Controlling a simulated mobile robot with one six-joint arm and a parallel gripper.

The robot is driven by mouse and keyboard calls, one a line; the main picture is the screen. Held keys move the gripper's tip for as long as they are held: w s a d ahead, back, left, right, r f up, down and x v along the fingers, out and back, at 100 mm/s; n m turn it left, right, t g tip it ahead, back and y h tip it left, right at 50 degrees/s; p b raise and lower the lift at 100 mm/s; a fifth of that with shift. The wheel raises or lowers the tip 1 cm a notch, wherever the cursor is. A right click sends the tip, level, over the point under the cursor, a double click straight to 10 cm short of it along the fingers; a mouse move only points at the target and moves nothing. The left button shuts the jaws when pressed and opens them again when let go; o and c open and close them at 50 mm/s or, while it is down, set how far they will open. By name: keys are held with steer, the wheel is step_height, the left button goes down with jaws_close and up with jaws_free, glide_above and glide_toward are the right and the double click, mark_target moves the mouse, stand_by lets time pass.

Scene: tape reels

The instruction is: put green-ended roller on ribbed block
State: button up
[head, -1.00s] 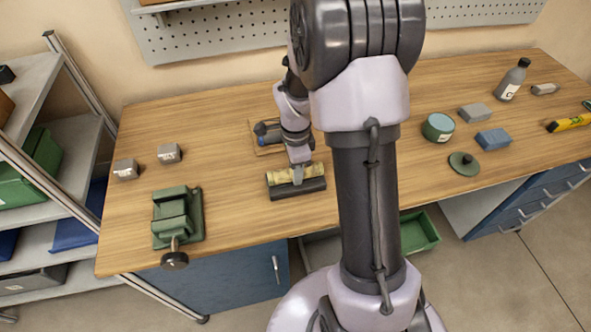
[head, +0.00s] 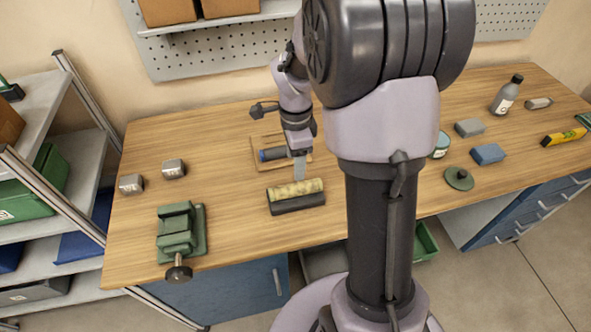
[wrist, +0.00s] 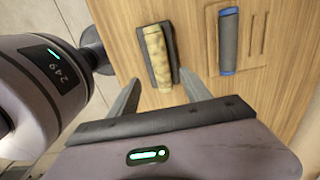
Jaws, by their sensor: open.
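A mottled yellow-green roller (head: 295,187) lies lengthwise on a dark block (head: 298,204) near the front of the bench. In the wrist view the roller (wrist: 158,55) rests along the dark block (wrist: 149,75), roughly parallel to it. Its end colour and the block's ribs are too small to make out. My gripper (head: 299,172) is just above and behind the roller. In the wrist view my gripper (wrist: 158,77) is open, its fingers apart on either side of the roller's near end, holding nothing.
A blue-ended dark roller (wrist: 228,42) lies in a wooden tray (wrist: 258,12) behind the block. A green vise (head: 180,232) and two small grey blocks (head: 174,168) stand to the left. A round green lid (head: 459,179) and a blue block (head: 488,154) lie right. Bench between is clear.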

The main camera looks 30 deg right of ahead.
steer(key=s+a+r+n+t, duration=0.25)
steer(key=a+r+n, duration=0.2)
steer(key=r, duration=0.35)
steer(key=s+a+r+n+t+y, duration=0.1)
steer(key=s+a+r+n, duration=0.3)
steer(key=s+a+n, duration=0.2)
steer(key=s+a+r+n+t+y, duration=0.1)
steer(key=s+a+r+n+t, duration=0.1)
steer(key=s+a+r+n, duration=0.2)
steer(key=s+a+n, duration=0.2)
steer(key=s, duration=0.2)
steer(key=shift+s, duration=0.35)
